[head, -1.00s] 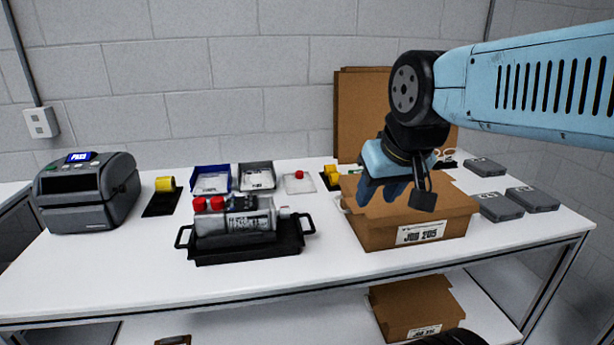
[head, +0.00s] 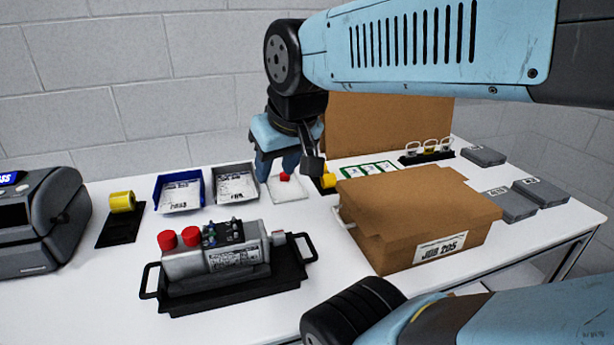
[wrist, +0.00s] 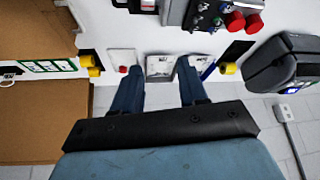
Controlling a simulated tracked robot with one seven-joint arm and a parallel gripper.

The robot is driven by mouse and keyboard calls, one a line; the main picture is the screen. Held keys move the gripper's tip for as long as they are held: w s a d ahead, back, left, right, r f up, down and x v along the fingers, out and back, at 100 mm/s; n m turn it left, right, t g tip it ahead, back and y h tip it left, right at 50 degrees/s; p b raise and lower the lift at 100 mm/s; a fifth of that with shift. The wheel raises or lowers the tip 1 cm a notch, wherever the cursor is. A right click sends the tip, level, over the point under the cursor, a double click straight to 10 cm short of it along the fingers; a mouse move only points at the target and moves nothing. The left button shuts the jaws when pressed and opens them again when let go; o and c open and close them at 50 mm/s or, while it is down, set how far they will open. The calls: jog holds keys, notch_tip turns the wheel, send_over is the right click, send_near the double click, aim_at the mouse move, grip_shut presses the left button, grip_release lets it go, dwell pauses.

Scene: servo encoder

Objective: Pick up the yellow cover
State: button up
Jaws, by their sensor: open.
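A yellow cylindrical piece (head: 122,202) rests on a black pad at the left; it also shows in the wrist view (wrist: 228,69). A second yellow item (head: 328,181) on a black base sits just right of my gripper (head: 276,168), partly hidden by it; it appears at left in the wrist view (wrist: 88,61). I cannot tell which is the yellow cover. My gripper is open and empty, fingers pointing down behind the grey device (head: 215,250). In the wrist view the gripper (wrist: 158,80) has its fingers spread on either side of a grey bin (wrist: 159,67).
A blue bin (head: 180,192) and the grey bin stand along the back. A white pad with a red button (head: 285,177) lies near my fingers. The device sits on a black tray (head: 290,274). A cardboard box (head: 415,212) stands right. A printer (head: 40,220) is at left.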

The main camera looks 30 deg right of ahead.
jog(key=shift+d, duration=0.2)
jog(key=shift+o, duration=1.3)
jog(key=shift+w+d, duration=0.1)
jog(key=shift+w, duration=0.05)
jog(key=shift+o, duration=0.7)
jog(key=shift+w+d+r+m, duration=0.15)
jog(key=shift+w+d+m, duration=0.05)
jog(key=shift+w+m, duration=0.2)
jog(key=o, duration=0.3)
jog(key=w+d+m+g+h, duration=0.1)
jog(key=w+d+m, duration=0.3)
jog(key=w, duration=0.3)
jog(key=shift+d+m+g, duration=0.2)
jog(key=shift+m+g, duration=0.1)
jog(key=shift+m, duration=0.2)
jog(key=m+g+h, duration=0.3)
jog(key=m+g, duration=0.2)
jog(key=m, duration=1)
send_over(328, 175)
jog(key=w+a, duration=0.1)
jog(key=a, duration=0.4)
notch_tip(328, 175, down, 12)
jog(key=x, duration=1.4)
jog(key=shift+d+r, duration=0.15)
jog(key=shift+d, duration=0.05)
